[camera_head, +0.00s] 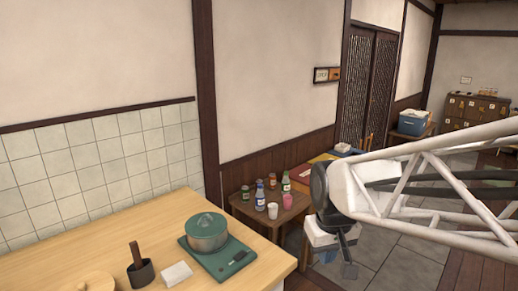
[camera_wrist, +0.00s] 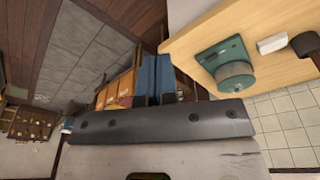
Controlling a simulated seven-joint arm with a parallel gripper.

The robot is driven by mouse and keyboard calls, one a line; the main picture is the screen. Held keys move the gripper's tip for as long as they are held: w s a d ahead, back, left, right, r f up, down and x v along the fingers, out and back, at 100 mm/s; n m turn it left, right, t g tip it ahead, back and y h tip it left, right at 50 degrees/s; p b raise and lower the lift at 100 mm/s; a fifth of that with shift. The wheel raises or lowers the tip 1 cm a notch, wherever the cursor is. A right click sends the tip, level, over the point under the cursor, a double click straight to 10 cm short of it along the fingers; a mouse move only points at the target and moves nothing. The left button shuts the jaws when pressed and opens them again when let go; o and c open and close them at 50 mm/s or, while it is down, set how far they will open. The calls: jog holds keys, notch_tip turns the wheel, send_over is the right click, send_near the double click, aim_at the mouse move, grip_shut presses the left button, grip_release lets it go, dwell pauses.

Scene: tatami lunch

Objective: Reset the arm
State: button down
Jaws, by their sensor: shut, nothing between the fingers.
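My gripper (camera_head: 348,258) hangs at the end of my white truss arm, to the right of the wooden counter in the head view. Its fingers point downward over the grey tile floor, clear of the counter. In the wrist view my gripper's two blue-grey fingers (camera_wrist: 156,78) are together, with nothing between them. The gripper touches nothing that I can see.
A pot (camera_head: 207,232) sits on a green scale (camera_head: 222,262) on the counter (camera_head: 110,246), near a dark holder (camera_head: 140,272) and a white block (camera_head: 176,274). Bottles and cups stand on a low table (camera_head: 262,217) behind. Grey floor (camera_head: 390,258) lies open at right.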

jog(key=s+d+m, duration=0.1)
jog(key=s+d, duration=0.1)
jog(key=s, duration=0.4)
jog(key=s+d+m, duration=0.1)
jog(key=s+d, duration=0.1)
jog(key=s, duration=0.4)
jog(key=shift+s+d+f+m+t, duration=0.15)
jog(key=shift+s+d+m+t, duration=0.15)
jog(key=shift+s+t, duration=0.1)
dwell(0.5)
